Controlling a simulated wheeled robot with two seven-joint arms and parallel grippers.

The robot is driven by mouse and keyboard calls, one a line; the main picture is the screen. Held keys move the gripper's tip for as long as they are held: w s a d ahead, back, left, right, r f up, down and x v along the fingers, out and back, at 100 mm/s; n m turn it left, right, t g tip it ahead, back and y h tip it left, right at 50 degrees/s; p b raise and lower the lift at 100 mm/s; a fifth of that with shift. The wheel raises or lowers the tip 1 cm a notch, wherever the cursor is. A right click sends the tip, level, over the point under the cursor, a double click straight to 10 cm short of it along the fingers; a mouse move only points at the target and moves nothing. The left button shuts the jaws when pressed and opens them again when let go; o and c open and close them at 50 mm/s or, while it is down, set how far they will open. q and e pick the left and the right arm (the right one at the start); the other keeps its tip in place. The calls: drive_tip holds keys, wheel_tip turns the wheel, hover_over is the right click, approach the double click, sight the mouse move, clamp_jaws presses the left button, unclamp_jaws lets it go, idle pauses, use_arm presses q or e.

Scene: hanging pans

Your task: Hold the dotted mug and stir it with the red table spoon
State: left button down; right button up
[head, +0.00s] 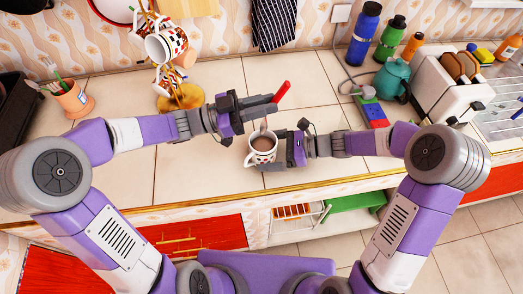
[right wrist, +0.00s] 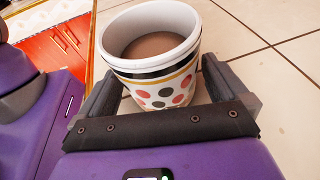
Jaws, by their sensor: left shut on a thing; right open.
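The dotted mug (head: 262,148), white with red and black dots and filled with brown liquid, stands upright on the tiled counter. It fills much of the right wrist view (right wrist: 155,75). My right gripper (head: 276,150) is open, with its fingers on either side of the mug; I cannot tell whether they touch it. My left gripper (head: 271,104) is shut on the red table spoon, whose red handle (head: 282,91) sticks up past the fingers. The spoon's lower part (head: 263,125) points down at the mug's far rim in the head view. No spoon shows inside the mug in the right wrist view.
A mug tree (head: 182,97) with hanging mugs stands behind my left arm. A utensil pot (head: 75,100) is at the left. Bottles (head: 363,35), a teal kettle (head: 391,78) and a toaster (head: 440,90) stand at the right. The counter behind the mug is clear.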

drive_tip(key=v, duration=1)
drive_tip(key=shift+d+r, duration=0.1)
drive_tip(key=shift+d, duration=0.1)
drive_tip(key=shift+s, duration=0.15)
